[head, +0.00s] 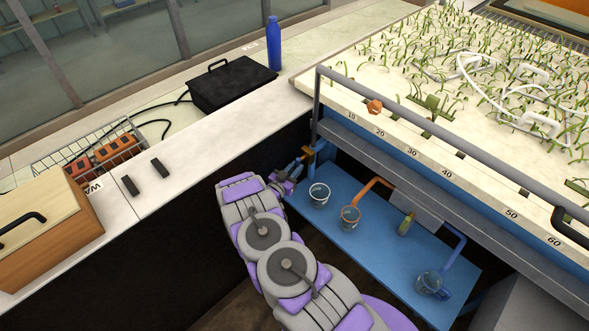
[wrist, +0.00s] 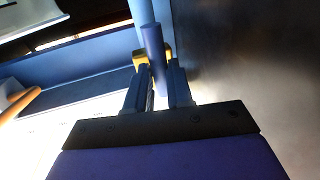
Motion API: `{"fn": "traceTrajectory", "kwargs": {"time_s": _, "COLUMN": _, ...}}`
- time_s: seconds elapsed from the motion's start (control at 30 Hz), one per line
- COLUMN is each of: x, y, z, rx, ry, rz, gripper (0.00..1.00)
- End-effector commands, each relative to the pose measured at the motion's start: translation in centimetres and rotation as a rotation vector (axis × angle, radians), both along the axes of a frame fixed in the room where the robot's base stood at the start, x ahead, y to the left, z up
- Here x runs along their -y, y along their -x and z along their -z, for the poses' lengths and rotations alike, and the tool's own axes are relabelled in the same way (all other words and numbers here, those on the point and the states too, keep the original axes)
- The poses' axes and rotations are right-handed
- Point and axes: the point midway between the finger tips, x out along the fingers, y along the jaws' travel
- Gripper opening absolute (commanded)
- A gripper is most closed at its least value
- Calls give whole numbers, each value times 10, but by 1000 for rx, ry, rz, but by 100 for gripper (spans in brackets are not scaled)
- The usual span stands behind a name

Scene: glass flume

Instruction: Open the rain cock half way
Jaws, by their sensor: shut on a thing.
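The rain cock shows in the wrist view as a blue lever (wrist: 154,45) that stands between my fingers, with small brass-coloured parts on both sides. My gripper (wrist: 154,72) is shut on this lever. In the head view my gripper (head: 297,166) reaches to the cock at the foot of the grey upright pipe, beside the flume's near left corner. An orange-brass piece (head: 309,157) shows there. My gripper and arm hide much of the cock, and I cannot tell the lever's exact angle.
The grey rail (head: 430,125) runs above. A dark bench side (head: 170,245) stands close left.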

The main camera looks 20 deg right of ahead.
Motion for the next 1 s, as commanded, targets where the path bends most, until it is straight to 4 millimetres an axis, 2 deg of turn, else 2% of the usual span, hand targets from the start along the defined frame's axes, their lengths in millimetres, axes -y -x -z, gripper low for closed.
{"fn": "traceTrajectory", "kwargs": {"time_s": 0.03, "x": -1, "y": -1, "z": 0, "rx": 1, "ry": 1, "rz": -2, "gripper": 8}}
{"fn": "traceTrajectory", "kwargs": {"time_s": 0.13, "x": -1, "y": -1, "z": 0, "rx": 1, "ry": 1, "rz": -2, "gripper": 0}}
{"fn": "traceTrajectory", "kwargs": {"time_s": 0.67, "x": -1, "y": -1, "z": -1, "rx": -11, "ry": 4, "rz": -4, "gripper": 0}}
{"fn": "traceTrajectory", "kwargs": {"time_s": 1.0, "x": -1, "y": 1, "z": -3, "rx": -163, "ry": 61, "rz": -4, "gripper": 0}}
